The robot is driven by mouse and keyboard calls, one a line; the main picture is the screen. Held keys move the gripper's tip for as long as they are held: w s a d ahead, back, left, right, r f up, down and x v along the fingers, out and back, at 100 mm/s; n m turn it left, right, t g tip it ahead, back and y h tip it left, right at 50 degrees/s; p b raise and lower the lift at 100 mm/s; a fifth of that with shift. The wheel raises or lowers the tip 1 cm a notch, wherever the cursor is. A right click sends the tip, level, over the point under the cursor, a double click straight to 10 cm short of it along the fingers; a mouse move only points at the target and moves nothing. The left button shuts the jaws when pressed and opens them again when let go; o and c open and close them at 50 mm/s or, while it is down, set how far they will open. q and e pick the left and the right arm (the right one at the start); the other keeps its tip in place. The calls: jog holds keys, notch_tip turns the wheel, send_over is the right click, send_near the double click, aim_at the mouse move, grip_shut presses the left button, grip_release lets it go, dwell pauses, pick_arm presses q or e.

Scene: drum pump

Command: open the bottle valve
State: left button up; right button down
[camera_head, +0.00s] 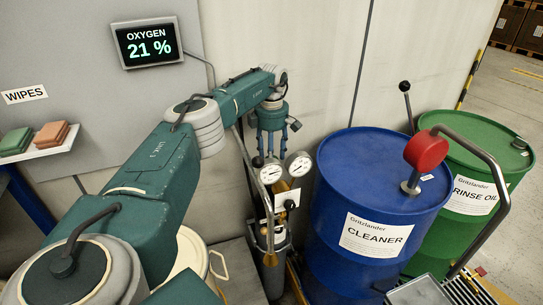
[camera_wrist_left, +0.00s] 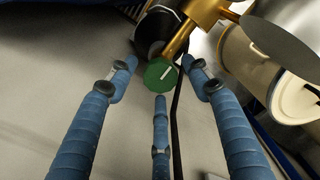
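The bottle valve's round green handwheel (camera_wrist_left: 161,75) with a white mark shows in the left wrist view, beside brass fittings (camera_wrist_left: 205,12) and a dark bottle (camera_wrist_left: 154,32). My left gripper (camera_wrist_left: 160,83) has its three blue fingers spread around the handwheel; the fingers are open, and I cannot tell whether any touches it. In the head view my left gripper (camera_head: 270,152) points down just above the two round gauges (camera_head: 271,174) of the bottle. The gripper hides the handwheel there. The bottle (camera_head: 272,262) stands upright by the wall, partly covered. My right gripper is not in view.
A blue CLEANER drum (camera_head: 345,205) with a red-headed pump (camera_head: 426,151) stands close right of the bottle. A green RINSE OIL drum (camera_head: 490,150) is behind it. A cream lidded bin (camera_head: 188,252) is left of the bottle. The wall screen (camera_head: 147,43) reads OXYGEN 21 %.

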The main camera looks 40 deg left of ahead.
pick_arm(q)
notch_tip(320, 180, up, 12)
dwell(0.7)
dwell(0.4)
